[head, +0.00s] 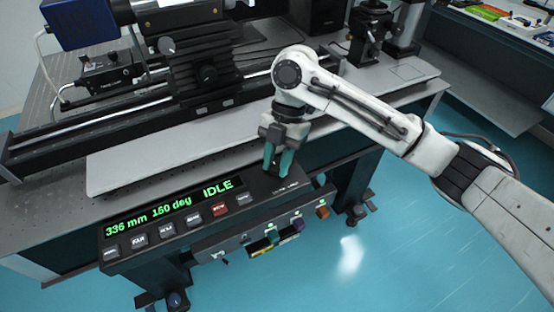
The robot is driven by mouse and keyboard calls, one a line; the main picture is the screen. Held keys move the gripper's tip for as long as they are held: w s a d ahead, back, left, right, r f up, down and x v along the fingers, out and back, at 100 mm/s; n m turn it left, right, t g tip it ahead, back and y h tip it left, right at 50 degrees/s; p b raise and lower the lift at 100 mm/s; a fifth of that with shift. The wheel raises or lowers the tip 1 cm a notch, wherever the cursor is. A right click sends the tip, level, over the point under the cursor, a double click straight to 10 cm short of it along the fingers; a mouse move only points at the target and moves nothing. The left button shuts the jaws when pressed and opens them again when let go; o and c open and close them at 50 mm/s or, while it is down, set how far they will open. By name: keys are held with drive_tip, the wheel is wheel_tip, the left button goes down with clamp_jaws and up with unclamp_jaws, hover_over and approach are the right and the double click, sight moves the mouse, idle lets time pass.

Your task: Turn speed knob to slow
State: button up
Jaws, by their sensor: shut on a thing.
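The control box (262,196) sits at the front edge of the optical table, with a green readout (170,206) that shows 336 mm, 150 deg and IDLE. My gripper (278,168) points down at the right part of the box's top. Its teal fingers are closed around a small dark knob, which the fingers mostly hide. The knob's pointer and setting cannot be made out. Small label text near the fingers is too small to read. A row of grey buttons (139,241) and one red button (219,209) lie left of the gripper.
A connector strip with coloured plugs, one orange (323,212), hangs below the box. A pale flat plate (130,170) lies behind it. A black stage (200,75) on a rail and a blue camera (78,22) stand farther back. Blue floor is clear at right.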

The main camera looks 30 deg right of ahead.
drive_tip(key=o, duration=1.1)
drive_tip(key=shift+c, duration=0.2)
drive_tip(key=shift+r, duration=0.1)
drive_tip(key=v, duration=1)
drive_tip(key=shift+d+r, duration=0.2)
drive_tip(key=shift+r, duration=0.05)
drive_tip(key=shift+w, duration=0.1)
